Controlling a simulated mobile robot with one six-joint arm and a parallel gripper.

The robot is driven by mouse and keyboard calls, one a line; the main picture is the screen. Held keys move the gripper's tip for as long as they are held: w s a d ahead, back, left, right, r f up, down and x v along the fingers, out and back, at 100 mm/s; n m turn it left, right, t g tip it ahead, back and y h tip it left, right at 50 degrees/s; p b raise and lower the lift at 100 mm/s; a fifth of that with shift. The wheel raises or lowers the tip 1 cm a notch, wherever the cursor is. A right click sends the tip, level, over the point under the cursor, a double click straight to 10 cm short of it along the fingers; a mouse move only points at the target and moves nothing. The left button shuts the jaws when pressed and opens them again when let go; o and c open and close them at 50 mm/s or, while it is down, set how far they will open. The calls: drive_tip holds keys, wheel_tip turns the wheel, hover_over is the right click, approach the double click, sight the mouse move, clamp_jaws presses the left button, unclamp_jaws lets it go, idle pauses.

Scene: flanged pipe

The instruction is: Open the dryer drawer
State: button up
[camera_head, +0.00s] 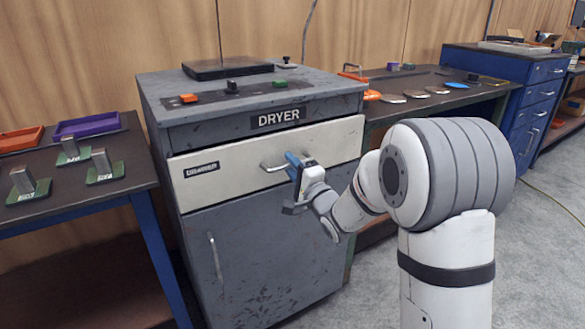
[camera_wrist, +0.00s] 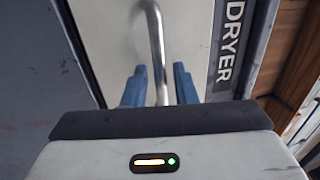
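The grey dryer cabinet (camera_head: 260,245) carries a cream drawer (camera_head: 225,183) under its DRYER label (camera_head: 278,118). The drawer front looks closed against the cabinet. Its metal bar handle (camera_head: 270,166) is partly hidden by my gripper (camera_head: 296,163) in the head view. In the wrist view the handle (camera_wrist: 157,45) runs between the two blue fingers of my gripper (camera_wrist: 160,85). A gap shows on each side of the bar, so the fingers are open around it and do not look clamped.
A lower grey door with a vertical handle (camera_head: 215,258) is below the drawer. A left table (camera_head: 130,150) holds metal blocks on green plates and orange and purple trays. A bench (camera_head: 440,98) with flat pieces stands right. Grey floor (camera_head: 540,240) is open at right.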

drive_tip(key=shift+w+a+r, duration=0.1)
drive_tip(key=shift+w, duration=0.05)
drive_tip(key=shift+c, duration=0.3)
clamp_jaws()
